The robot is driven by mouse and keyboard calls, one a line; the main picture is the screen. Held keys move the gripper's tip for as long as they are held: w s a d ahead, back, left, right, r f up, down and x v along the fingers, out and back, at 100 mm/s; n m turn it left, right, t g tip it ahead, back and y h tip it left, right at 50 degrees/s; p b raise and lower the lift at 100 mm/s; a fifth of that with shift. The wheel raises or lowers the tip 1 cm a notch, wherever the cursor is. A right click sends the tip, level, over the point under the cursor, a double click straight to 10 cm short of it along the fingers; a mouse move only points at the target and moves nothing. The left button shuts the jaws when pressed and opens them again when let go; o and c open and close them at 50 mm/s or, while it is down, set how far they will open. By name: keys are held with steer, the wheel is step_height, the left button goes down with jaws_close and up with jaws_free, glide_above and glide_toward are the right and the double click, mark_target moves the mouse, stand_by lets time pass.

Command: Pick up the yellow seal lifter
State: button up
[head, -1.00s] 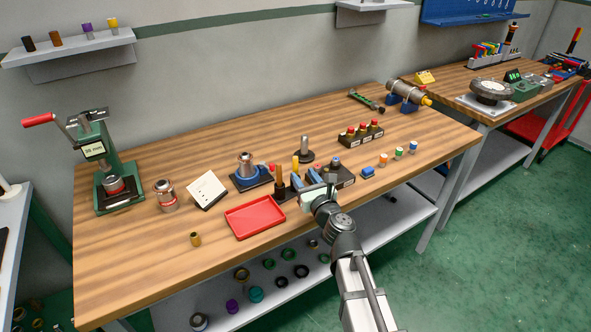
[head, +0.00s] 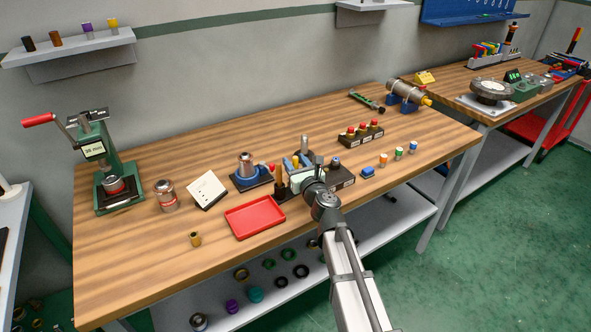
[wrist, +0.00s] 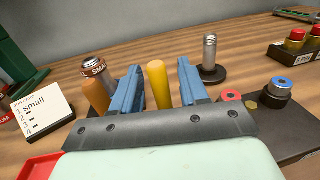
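The yellow seal lifter shows as an upright yellow handle (wrist: 158,84) in the wrist view. Its lower end is hidden behind the front of my gripper. My gripper (wrist: 160,80) is open, with one blue finger on each side of the yellow handle. A gap shows between the handle and each finger, so it does not look gripped. In the head view my gripper (head: 299,165) is over the tool holders behind the red tray and largely hides the lifter.
An orange-brown handle (wrist: 96,95) stands just left of the left finger. A dark block with capped pieces (wrist: 277,92) is on the right, and a metal post on a round base (wrist: 210,60) stands behind. The red tray (head: 255,217) lies in front, left.

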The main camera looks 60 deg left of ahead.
jaws_close()
steer(key=shift+r, duration=0.1)
stand_by(0.3)
step_height(320, 180, up, 9)
steer(key=shift+r, duration=0.15)
steer(key=s+a+r+n+g+h, duration=0.1)
steer(key=s+a+r+n+g, duration=0.1)
steer(key=s+g, duration=0.4)
steer(key=s+a+r+n+g+h, duration=0.1)
steer(key=s+a+r+n+g, duration=0.2)
steer(key=s+a+n+g, duration=0.2)
steer(key=shift+s+r+n+g, duration=0.35)
steer(key=shift+s+n+g, duration=0.05)
steer(key=shift+s, duration=0.3)
steer(key=shift+a, duration=0.1)
